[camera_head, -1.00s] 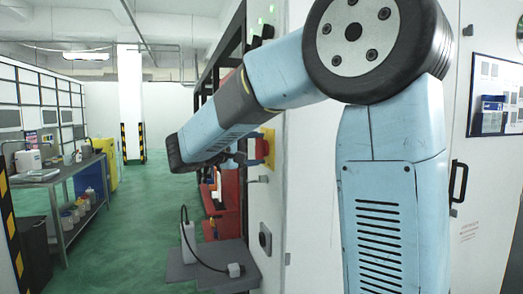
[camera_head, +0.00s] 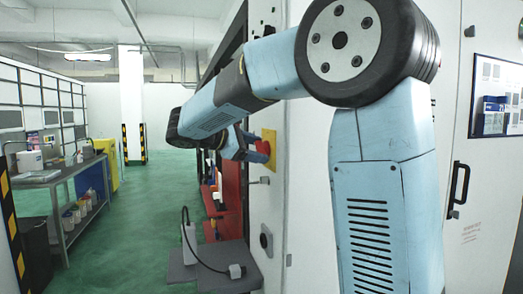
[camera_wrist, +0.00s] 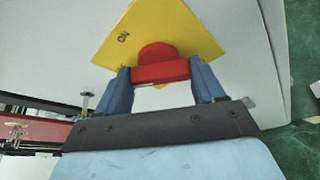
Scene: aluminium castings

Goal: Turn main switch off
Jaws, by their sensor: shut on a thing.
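The main switch is a red handle (camera_wrist: 160,70) on a yellow plate (camera_wrist: 165,28), fixed to a white cabinet. In the head view, the yellow plate (camera_head: 269,136) and red handle (camera_head: 263,147) show at the cabinet's left face, partly behind my gripper (camera_head: 246,148). In the wrist view, the blue fingers of my gripper (camera_wrist: 159,68) are on both sides of the red handle and shut on it. The handle lies across between the fingers, slantwise to the plate's edges.
A workbench (camera_head: 62,177) stands at the left. The green floor (camera_head: 150,220) between is clear.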

